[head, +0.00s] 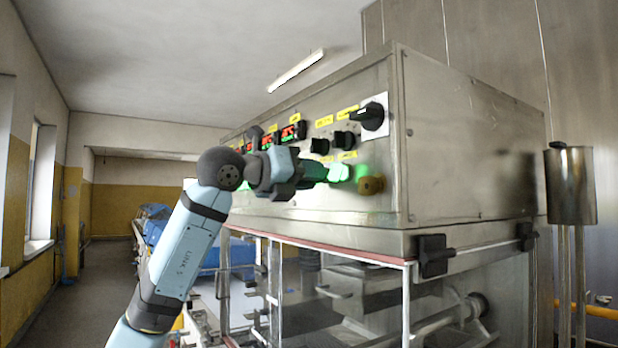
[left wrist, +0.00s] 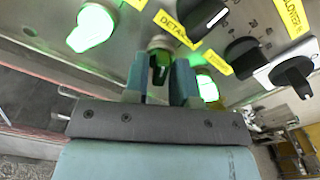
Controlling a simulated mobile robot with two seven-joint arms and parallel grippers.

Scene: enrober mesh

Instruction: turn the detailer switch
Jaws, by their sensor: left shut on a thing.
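My left gripper (head: 301,172) reaches the front face of the steel control cabinet, in among its knobs and lights. In the left wrist view the two fingers of the left gripper (left wrist: 160,82) stand on either side of a small dark switch (left wrist: 160,62) with a pale metal collar. They are shut on it. A yellow label starting "DETA" (left wrist: 173,29) sits just above this switch, so it appears to be the detailer switch. In the head view the gripper hides the switch. Which way its handle points is hard to tell. My right gripper is not in view.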

